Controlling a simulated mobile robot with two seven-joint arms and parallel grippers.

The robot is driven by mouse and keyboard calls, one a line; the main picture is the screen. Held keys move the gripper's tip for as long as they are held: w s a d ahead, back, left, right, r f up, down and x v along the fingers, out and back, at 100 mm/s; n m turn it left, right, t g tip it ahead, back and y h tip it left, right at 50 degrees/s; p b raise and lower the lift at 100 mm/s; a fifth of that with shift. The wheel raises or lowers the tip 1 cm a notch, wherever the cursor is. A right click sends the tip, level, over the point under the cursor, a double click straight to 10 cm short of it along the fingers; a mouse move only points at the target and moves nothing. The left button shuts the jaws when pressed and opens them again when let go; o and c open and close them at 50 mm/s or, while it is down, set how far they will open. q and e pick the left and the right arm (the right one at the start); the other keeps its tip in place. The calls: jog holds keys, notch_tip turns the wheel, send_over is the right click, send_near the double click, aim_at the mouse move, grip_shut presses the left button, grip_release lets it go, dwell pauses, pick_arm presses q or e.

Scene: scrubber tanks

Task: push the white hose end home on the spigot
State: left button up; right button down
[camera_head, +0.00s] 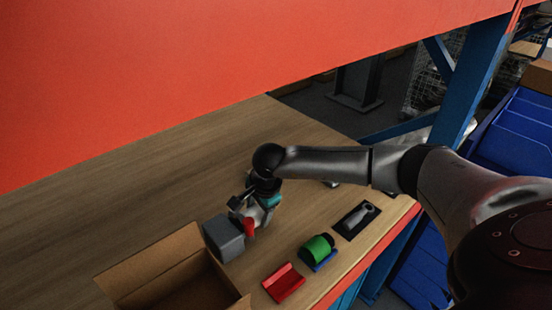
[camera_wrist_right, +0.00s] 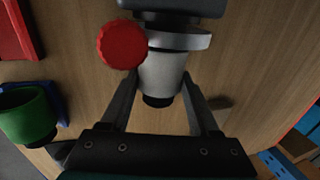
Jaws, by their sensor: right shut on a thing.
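The white hose end (camera_wrist_right: 160,74) is a short pale cylinder with a dark lower end, between the fingers of my right gripper (camera_wrist_right: 160,82). In the head view my right gripper (camera_head: 259,207) is beside the grey tank (camera_head: 223,238), shut on the hose end (camera_head: 258,216). In the wrist view the hose end lies against or just below a pale round flange (camera_wrist_right: 185,39) on the dark tank body (camera_wrist_right: 185,6). The spigot itself is hidden; I cannot tell how far on the hose end sits. My left gripper is not in view.
A red knob (camera_wrist_right: 121,44) sticks out beside the hose end. A red block (camera_head: 284,283), a green cylinder (camera_head: 317,247) and a black plate (camera_head: 355,222) line the bench edge. An orange beam (camera_head: 200,80) spans above.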

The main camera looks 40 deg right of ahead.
jog(key=shift+a, duration=0.7)
dwell(0.6)
jog(key=shift+a, duration=0.7)
jog(key=shift+c, duration=2.2)
grip_release()
jog(key=shift+s, duration=0.1)
jog(key=o, duration=0.4)
jog(key=shift+d, duration=0.15)
